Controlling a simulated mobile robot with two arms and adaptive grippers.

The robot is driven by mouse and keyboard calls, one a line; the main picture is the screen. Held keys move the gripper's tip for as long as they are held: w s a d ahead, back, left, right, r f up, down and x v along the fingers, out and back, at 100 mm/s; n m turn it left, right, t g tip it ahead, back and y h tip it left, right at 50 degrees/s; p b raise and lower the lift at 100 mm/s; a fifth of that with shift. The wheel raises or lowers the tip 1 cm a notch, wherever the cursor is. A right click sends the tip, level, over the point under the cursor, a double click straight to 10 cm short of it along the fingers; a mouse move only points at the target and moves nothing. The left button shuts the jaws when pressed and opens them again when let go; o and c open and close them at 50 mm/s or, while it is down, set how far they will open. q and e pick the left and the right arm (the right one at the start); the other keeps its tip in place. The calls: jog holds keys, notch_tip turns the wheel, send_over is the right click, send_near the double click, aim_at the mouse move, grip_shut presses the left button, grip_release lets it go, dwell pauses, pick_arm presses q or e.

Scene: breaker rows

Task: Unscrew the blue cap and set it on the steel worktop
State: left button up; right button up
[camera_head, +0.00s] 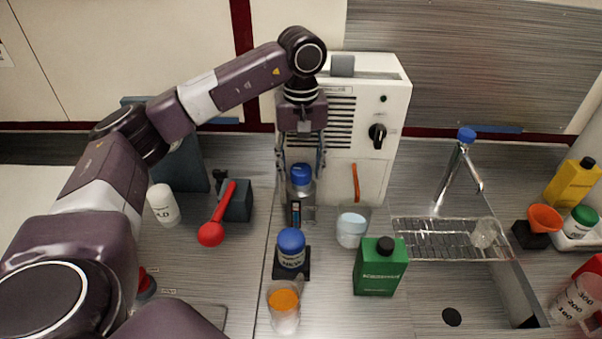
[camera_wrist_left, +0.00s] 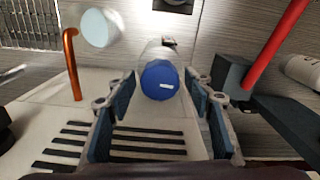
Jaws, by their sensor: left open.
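A blue cap (camera_head: 301,175) sits on a clear bottle (camera_head: 306,196) that stands upright in front of the white box. My left gripper (camera_head: 301,166) is open and points down, one finger on each side of this cap. In the left wrist view the round blue cap (camera_wrist_left: 160,80) lies between the padded fingers, with gaps visible on both sides. A second blue cap (camera_head: 291,240) is on a labelled jar nearer to me. The brushed steel worktop (camera_head: 235,270) spreads around them. My right gripper is not in view.
The white box (camera_head: 367,100) stands close behind the bottle. A beaker (camera_head: 352,226), a green bottle (camera_head: 381,268) and an orange-topped container (camera_head: 285,308) are nearby. A red spoon-shaped tool (camera_head: 212,232) leans at left. The worktop left of the jar is clear.

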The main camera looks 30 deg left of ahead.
aim_at(301, 168)
pick_arm(q)
jog(key=c, duration=1)
jog(key=shift+n, duration=1.2)
jog(key=shift+r, duration=0.15)
jog(key=shift+r+p, duration=1.85)
jog(key=shift+r, duration=0.5)
